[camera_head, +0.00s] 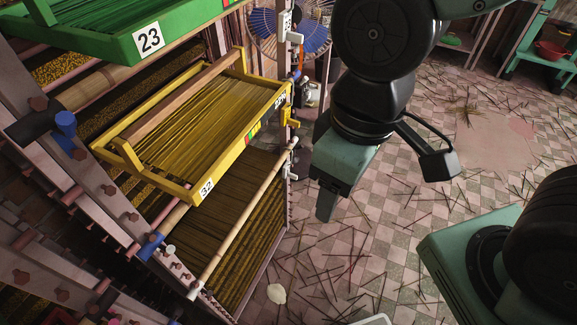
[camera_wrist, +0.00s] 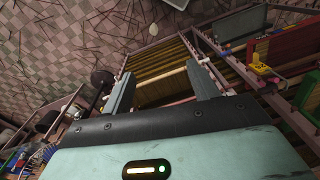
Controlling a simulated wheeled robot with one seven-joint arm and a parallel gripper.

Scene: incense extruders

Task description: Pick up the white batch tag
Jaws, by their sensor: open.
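A white card marked 23 (camera_head: 148,39) is on the green frame, and a white card marked 32 (camera_head: 206,189) is on the front corner of the yellow frame. A small white piece (camera_head: 287,24) is on the rack post near the fan. A pale rounded piece (camera_head: 276,293) lies on the floor; a pale piece also shows on the floor in the wrist view (camera_wrist: 152,37). I cannot tell which is the batch tag. My gripper (camera_wrist: 160,74) is open and empty, its fingers apart. In the head view it hangs right of the yellow frame, touching nothing visible.
The yellow frame (camera_head: 133,163) of incense sticks juts from the rack below the green frame (camera_head: 117,47). A blue fan (camera_head: 262,25) stands behind. Loose sticks litter the tiled floor (camera_head: 400,220). A teal stand with a red bowl (camera_head: 549,50) is at the far right.

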